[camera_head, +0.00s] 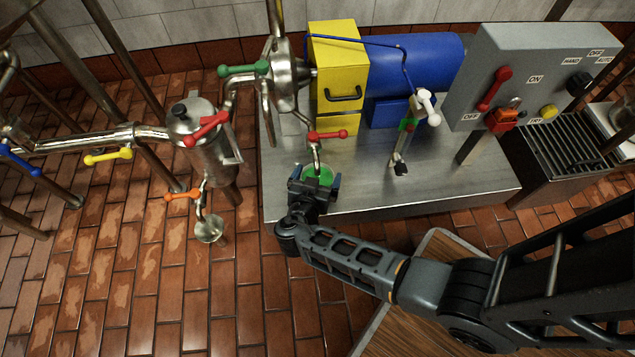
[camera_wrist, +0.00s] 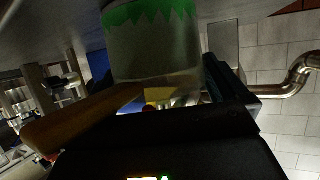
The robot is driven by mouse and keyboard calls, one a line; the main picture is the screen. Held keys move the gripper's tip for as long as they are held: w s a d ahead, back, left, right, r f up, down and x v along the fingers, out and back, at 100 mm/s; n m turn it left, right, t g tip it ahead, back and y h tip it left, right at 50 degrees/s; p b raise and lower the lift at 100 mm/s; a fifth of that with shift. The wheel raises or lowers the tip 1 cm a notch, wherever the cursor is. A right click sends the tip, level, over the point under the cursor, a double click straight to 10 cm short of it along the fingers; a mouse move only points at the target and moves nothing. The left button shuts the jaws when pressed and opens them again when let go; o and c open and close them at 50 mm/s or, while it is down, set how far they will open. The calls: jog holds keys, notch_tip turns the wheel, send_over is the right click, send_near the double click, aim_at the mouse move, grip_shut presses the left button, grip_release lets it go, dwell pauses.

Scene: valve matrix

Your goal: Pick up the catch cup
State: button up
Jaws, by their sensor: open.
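The catch cup (camera_head: 318,174) shows as a green round shape on the steel bench top, below the red-handled valve. My gripper (camera_head: 315,184) is at its near side, with a blue-tipped finger on each side of it. In the wrist view the cup (camera_wrist: 152,48) is clear-walled with a jagged green band and fills the space ahead of the palm. My gripper (camera_wrist: 175,78) is open there, with one finger to the left of the cup and one to the right. I cannot tell whether either finger touches it. The cup's lower part is hidden by my gripper in the head view.
A red valve handle (camera_head: 328,136) and its spout hang just above the cup. A yellow box (camera_head: 338,65) and a blue motor (camera_head: 415,62) stand behind. A small tap stand (camera_head: 400,160) is to the right. The front of the bench (camera_head: 450,190) is clear.

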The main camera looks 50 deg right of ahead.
jog(key=shift+c, duration=0.5)
jog(key=c, duration=0.7)
jog(key=shift+c, duration=1.2)
jog(key=shift+r, duration=0.15)
